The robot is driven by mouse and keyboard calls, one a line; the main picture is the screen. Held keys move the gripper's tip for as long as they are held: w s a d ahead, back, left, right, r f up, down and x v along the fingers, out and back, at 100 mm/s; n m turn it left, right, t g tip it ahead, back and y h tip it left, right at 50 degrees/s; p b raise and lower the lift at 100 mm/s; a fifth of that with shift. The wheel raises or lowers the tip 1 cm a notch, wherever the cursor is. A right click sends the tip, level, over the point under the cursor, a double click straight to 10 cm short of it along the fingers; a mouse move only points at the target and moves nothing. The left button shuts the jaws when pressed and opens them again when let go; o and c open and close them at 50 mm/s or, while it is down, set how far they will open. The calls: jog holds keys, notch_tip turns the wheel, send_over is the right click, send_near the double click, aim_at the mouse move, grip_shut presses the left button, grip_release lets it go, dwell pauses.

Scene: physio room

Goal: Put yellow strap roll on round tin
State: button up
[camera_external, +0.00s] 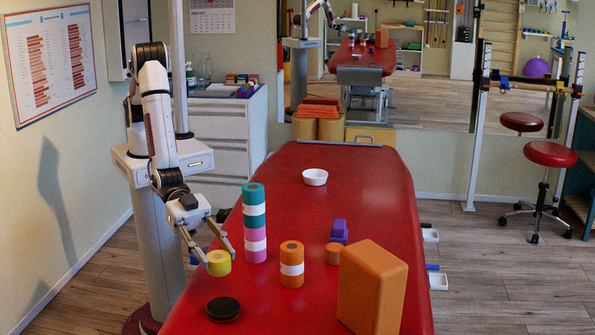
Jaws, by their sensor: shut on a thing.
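The yellow strap roll (219,264) is between the fingertips of my gripper (217,257), at the left side of the red treatment table. My gripper is shut on it and holds it from the upper left. A flat, dark round thing (223,308), which looks like the round tin, lies on the table just in front of the roll and below it in the picture. The top of the tin is bare. The roll appears apart from the tin, but its exact height over the table is hard to tell.
A tall teal, white and pink stack (254,222) stands close right of my gripper. An orange and white roll stack (291,264), a small orange roll (333,253), a purple-blue thing (338,232) and a large orange block (372,290) stand farther right. A white bowl (315,177) sits farther back.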

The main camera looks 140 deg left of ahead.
jog(key=shift+f, duration=0.15)
jog(key=shift+f, duration=3)
jog(key=shift+f, duration=1.85)
jog(key=shift+f, duration=0.1)
jog(key=o, duration=1.1)
jog(key=shift+c, duration=0.2)
jog(key=v, duration=1.2)
